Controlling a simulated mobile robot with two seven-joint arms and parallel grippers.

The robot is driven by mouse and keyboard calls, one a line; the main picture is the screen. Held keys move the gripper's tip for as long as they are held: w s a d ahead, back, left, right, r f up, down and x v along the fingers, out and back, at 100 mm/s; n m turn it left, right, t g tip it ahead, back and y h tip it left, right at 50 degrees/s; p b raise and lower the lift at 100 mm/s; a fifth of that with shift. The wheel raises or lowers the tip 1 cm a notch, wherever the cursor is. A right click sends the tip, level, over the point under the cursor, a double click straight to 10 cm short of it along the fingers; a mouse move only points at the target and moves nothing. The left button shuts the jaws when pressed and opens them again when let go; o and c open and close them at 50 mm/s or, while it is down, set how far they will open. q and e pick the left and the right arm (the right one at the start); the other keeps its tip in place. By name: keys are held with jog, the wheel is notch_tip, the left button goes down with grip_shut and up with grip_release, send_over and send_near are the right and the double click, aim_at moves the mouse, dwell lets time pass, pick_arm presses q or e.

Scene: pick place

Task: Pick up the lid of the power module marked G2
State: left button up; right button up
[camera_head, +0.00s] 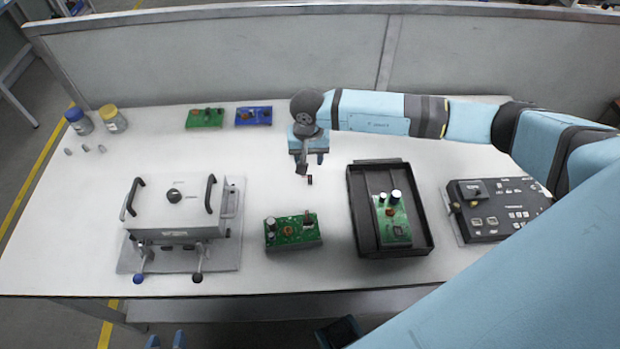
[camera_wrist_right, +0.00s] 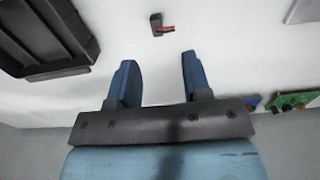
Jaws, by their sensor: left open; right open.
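No G2 marking is readable, so I cannot tell which part is the G2 power module's lid. A small black piece with a red mark (camera_head: 309,180) lies on the table, just in front of my right gripper (camera_head: 311,161). In the right wrist view this piece (camera_wrist_right: 157,26) lies beyond the fingertips, apart from them. My right gripper (camera_wrist_right: 157,70) is open and empty above the table. A green circuit board (camera_head: 292,231) lies in front of it; another green board (camera_head: 393,222) sits in a black tray (camera_head: 427,240). My left gripper (camera_head: 165,341) is open at the bottom edge, mostly cut off.
A silver fixture with black handles (camera_head: 165,210) stands at left, a black control panel (camera_head: 497,208) at right. A small green board (camera_head: 204,118) and a blue board (camera_head: 254,116) lie at the back. Blue-lidded (camera_head: 79,121) and yellow-lidded (camera_head: 113,118) jars stand back left.

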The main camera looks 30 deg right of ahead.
aim_at(310, 176)
notch_tip(310, 176, down, 8)
jog(key=shift+s+d+r+p, duration=0.1)
jog(key=shift+p, duration=0.45)
grip_shut()
